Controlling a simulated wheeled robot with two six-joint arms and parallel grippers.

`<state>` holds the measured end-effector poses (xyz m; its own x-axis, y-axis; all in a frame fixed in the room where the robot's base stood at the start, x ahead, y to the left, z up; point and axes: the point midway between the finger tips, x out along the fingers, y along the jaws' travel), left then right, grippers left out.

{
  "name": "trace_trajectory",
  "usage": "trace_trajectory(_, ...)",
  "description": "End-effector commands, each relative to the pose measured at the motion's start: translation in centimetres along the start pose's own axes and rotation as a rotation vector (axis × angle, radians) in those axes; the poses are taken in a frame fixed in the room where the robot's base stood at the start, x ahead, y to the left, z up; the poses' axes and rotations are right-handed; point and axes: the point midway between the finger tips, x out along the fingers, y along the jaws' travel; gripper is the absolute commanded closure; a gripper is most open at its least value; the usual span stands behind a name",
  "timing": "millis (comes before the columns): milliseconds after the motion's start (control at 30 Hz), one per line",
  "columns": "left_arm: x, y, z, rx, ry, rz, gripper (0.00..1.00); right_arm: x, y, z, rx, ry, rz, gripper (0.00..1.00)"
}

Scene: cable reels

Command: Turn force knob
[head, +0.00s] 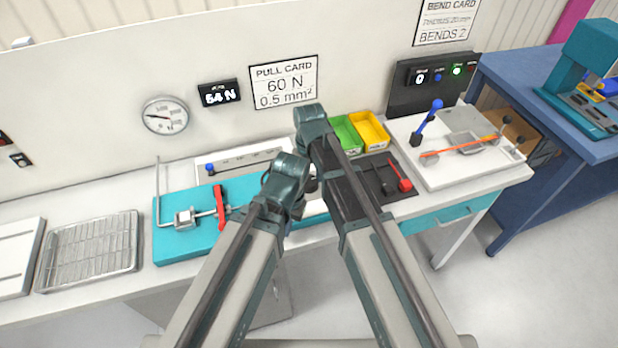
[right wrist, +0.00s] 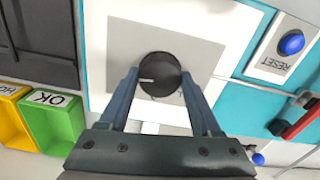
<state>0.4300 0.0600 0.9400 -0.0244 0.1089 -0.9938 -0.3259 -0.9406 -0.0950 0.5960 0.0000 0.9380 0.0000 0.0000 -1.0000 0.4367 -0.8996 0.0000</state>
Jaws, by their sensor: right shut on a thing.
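The force knob (right wrist: 160,74) is a round black dial with a white pointer line, on a grey-and-white panel of the teal machine (head: 183,241). In the right wrist view its pointer aims left. My right gripper (right wrist: 159,80) has a finger on each side of the knob and is shut on it. In the head view my arms hide most of the knob and the right fingers. My left gripper's fingers do not show. The black display (head: 220,94) seems to read 54 N. The pull card (head: 284,82) reads 60 N, 0.5 mm².
A blue RESET button (right wrist: 291,42) and a red lever (right wrist: 300,119) sit near the knob. Green (right wrist: 50,122) and yellow (right wrist: 10,112) bins stand close by. A round gauge (head: 165,115) is on the wall. A wire rack (head: 88,250) lies at the left. My two arms run close together.

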Motion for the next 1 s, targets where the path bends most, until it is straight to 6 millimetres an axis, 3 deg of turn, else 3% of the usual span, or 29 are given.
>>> trace_trajectory(200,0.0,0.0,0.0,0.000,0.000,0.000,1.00,0.0,0.0,0.0,-0.001,0.000,0.000,0.91)
trace_trajectory(233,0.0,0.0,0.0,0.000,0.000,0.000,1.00,0.0,0.0,0.0,-0.001,0.000,0.000,0.32)
trace_trajectory(400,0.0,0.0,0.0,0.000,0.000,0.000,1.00,0.0,0.0,0.0,-0.001,0.000,0.000,0.05)
trace_trajectory(767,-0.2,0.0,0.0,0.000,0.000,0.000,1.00,-0.2,0.0,0.0,-0.002,0.000,0.000,0.05)
trace_trajectory(1000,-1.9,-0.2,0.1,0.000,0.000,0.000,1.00,-1.9,0.0,0.0,-0.002,0.000,0.000,0.05)
